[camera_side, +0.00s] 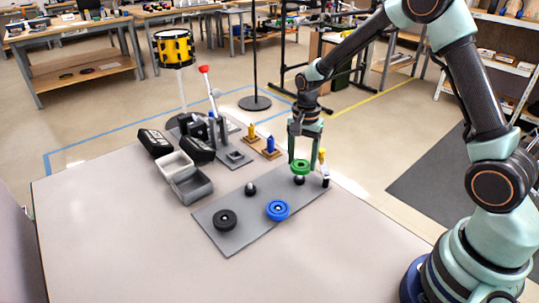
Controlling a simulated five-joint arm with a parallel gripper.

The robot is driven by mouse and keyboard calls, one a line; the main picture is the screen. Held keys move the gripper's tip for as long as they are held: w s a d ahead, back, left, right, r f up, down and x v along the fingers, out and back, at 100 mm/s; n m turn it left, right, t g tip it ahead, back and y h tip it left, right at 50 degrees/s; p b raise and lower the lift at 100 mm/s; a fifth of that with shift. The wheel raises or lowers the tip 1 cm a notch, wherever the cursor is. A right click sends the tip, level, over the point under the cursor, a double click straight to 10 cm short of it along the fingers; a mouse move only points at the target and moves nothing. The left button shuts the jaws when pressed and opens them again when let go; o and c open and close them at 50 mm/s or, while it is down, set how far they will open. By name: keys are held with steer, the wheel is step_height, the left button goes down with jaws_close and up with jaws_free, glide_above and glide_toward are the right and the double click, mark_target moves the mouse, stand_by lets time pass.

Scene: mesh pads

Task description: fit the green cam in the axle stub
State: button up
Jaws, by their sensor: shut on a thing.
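The green cam (301,167) is a ring-shaped piece held between the fingers of my gripper (306,159). My gripper points down and is shut on it near the right end of a grey mesh pad (240,233). A small dark stub (299,181) shows on the pad just below the cam. The cam looks slightly above this stub, but I cannot tell whether they touch. Another dark stub (250,189) with a pale spot stands bare at the pad's back edge. A blue wheel (277,210) and a black wheel (225,219) sit on the pad.
Grey open boxes (190,186), black cases (155,142) and a holder with yellow and blue pegs (270,146) stand behind the pad. The table front (330,250) is clear.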

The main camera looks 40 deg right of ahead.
mark_target(301, 167)
steer(key=shift+f, duration=1.4)
steer(key=o, duration=1.5)
steer(key=shift+c, duration=0.2)
steer(key=shift+f, duration=0.1)
step_height(301, 167, up, 12)
steer(key=s+a+r+n+t, duration=0.2)
steer(key=s+r+n, duration=0.3)
steer(key=s+n, duration=0.1)
steer(key=s+a+r+n+t, duration=0.2)
steer(key=s+r+n+t, duration=0.1)
steer(key=s+r+n, duration=0.2)
steer(key=s+n, duration=0.2)
steer(key=s, duration=0.2)
steer(key=shift+r+t, duration=0.3)
